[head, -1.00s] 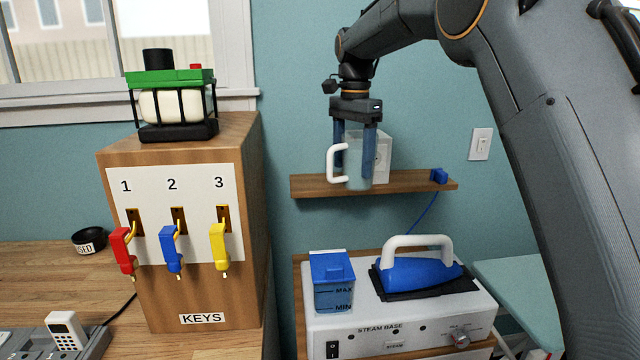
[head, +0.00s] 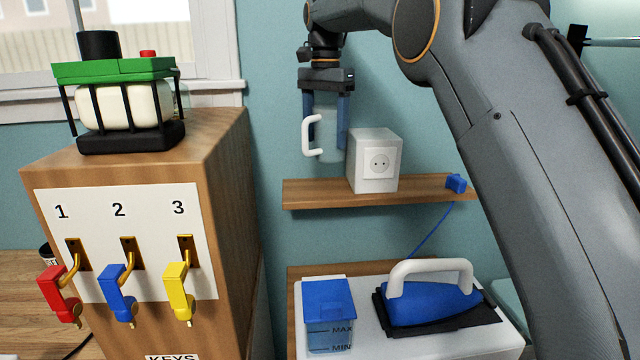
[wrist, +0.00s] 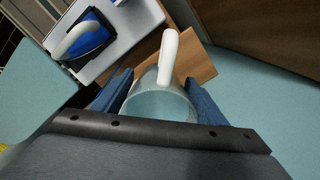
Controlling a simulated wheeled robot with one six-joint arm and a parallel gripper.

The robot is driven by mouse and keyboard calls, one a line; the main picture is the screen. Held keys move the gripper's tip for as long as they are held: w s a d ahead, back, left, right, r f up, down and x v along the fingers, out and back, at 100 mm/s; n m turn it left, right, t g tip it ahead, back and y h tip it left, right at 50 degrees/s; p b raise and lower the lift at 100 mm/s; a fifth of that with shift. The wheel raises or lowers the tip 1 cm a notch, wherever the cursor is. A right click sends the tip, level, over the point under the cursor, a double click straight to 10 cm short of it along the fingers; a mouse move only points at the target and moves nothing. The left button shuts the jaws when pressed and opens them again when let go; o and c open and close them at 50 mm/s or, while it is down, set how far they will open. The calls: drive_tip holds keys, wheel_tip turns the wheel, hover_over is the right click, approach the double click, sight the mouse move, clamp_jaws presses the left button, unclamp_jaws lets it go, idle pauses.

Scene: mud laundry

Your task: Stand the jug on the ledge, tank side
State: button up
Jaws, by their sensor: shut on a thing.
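My gripper (head: 326,112) is shut on a clear jug with a white handle. The jug (head: 328,138) hangs upright between the two blue fingers, its handle toward the left. It also shows in the wrist view (wrist: 160,105), where I look down on its round rim. The jug appears just above the left part of the wooden ledge (head: 325,194); a small gap shows below it in the head view. The tank (head: 330,315), translucent with a blue lid and MAX and MIN marks, stands below the ledge's left part, at the left of the steam base.
A white socket box (head: 375,160) stands on the ledge, right of the jug. A blue plug (head: 456,183) with a cord is at the ledge's right end. A blue iron (head: 430,298) rests on the steam base (head: 400,345). The wooden key cabinet (head: 228,180) stands at left.

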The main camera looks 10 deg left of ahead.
drive_tip(key=shift+w+f, duration=0.1)
drive_tip(key=shift+f, duration=0.15)
wheel_tip(320, 180, down, 9)
drive_tip(key=p, duration=0.3)
drive_tip(key=shift+f+p, duration=0.15)
drive_tip(key=shift+p, duration=0.2)
drive_tip(key=o, duration=1.5)
drive_tip(key=shift+f, duration=0.15)
drive_tip(key=shift+o, duration=0.2)
wheel_tip(320, 180, up, 12)
drive_tip(key=b, duration=0.4)
